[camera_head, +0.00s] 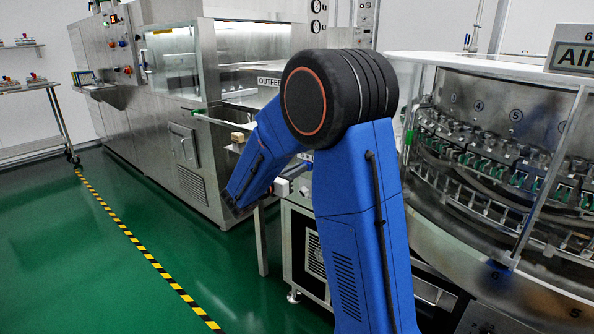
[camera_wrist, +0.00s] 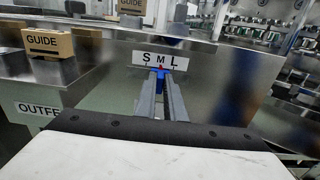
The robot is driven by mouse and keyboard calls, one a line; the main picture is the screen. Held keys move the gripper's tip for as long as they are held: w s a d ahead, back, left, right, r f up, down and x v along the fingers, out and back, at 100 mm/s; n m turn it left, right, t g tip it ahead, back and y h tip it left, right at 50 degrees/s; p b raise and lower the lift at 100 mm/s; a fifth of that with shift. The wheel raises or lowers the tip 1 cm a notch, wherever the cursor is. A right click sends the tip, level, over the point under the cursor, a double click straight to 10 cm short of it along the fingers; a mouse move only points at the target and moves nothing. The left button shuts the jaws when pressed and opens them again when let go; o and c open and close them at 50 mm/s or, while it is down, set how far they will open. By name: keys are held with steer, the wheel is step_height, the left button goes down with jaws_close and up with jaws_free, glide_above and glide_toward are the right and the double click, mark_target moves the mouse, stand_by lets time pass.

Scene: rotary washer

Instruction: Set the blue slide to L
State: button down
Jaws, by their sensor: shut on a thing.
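In the wrist view a white plate (camera_wrist: 137,59) with the letters S, M and L is fixed on a steel panel. The blue slide (camera_wrist: 157,72) sits just below it, with a small red mark on top close under the M. My gripper (camera_wrist: 162,76) is shut on the blue slide, its two grey fingers close together on either side. The fingers hide most of the slide. In the head view my arm hides the gripper, the slide and the plate.
A GUIDE block (camera_wrist: 48,43) stands on the steel surface at left, above an OUTFEED label (camera_wrist: 38,108). Another GUIDE block (camera_wrist: 131,5) is at the top. In the head view a round machine (camera_head: 480,150) stands at right; green floor (camera_head: 110,270) is clear at left.

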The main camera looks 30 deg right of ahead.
steer(key=shift+s+d, duration=0.25)
steer(key=shift+s, duration=0.4)
steer(key=shift+s+d, duration=0.2)
steer(key=shift+s, duration=0.4)
steer(key=c, duration=1.8)
jaws_free()
steer(key=shift+s, duration=0.1)
steer(key=shift+c, duration=0.2)
steer(key=v, duration=1.7)
steer(key=shift+a, duration=0.2)
